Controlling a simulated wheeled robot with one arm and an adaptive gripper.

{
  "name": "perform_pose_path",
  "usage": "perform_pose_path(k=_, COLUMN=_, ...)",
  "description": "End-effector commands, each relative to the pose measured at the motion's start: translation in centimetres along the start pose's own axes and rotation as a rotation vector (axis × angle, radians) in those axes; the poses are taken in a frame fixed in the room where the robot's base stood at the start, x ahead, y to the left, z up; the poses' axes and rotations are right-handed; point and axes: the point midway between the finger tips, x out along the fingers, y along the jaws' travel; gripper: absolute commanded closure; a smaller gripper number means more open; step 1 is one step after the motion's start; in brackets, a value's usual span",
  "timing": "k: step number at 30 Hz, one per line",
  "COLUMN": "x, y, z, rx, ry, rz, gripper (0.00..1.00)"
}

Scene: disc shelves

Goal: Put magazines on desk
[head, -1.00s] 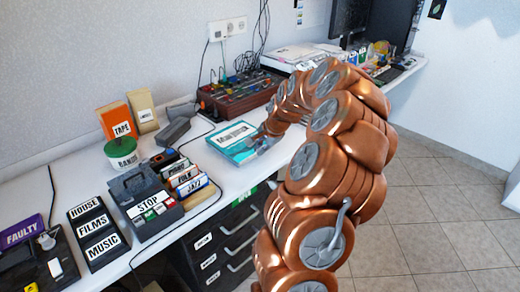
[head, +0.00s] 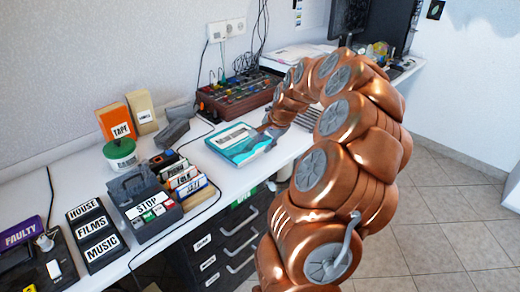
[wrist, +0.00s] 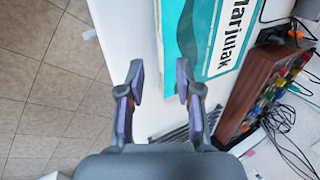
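A teal and white magazine (head: 238,141) lies flat on the white desk (head: 232,177), left of my gripper in the head view. In the wrist view the magazine (wrist: 226,38) is at the top, with large lettering along it. My gripper (wrist: 159,84) is open and empty there, its fingers apart over the desk edge and the magazine's near side. The right fingertip is close to the magazine's edge; I cannot tell if they touch.
A brown mixer box (head: 237,97) with cables stands behind the magazine. Dark drawers (head: 228,240) are below the desk.

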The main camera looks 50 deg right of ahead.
Motion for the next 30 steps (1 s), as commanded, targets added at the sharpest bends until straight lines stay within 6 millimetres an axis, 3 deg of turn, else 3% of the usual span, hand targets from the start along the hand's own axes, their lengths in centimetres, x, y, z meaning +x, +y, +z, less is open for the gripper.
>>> perform_pose_path(k=3, x=-2.5, y=-0.1, z=-0.1, rx=0.001, ry=0.003, rz=-0.004, gripper=0.65)
perform_pose_path(k=10, x=-6.0, y=0.0, z=-0.1, rx=0.000, ry=0.002, rz=-0.002, gripper=0.65)
perform_pose_path(k=22, x=-7.4, y=-0.1, z=0.4, rx=-0.010, ry=-0.005, rz=0.003, gripper=0.65)
perform_pose_path(k=26, x=-7.2, y=-0.7, z=4.4, rx=-0.119, ry=-0.044, rz=0.029, gripper=0.65)
perform_pose_path(k=29, x=-7.3, y=-0.9, z=10.9, rx=-0.304, ry=-0.107, rz=0.075, gripper=0.65)
perform_pose_path(k=30, x=-7.4, y=-0.5, z=14.0, rx=-0.393, ry=-0.137, rz=0.100, gripper=0.65)
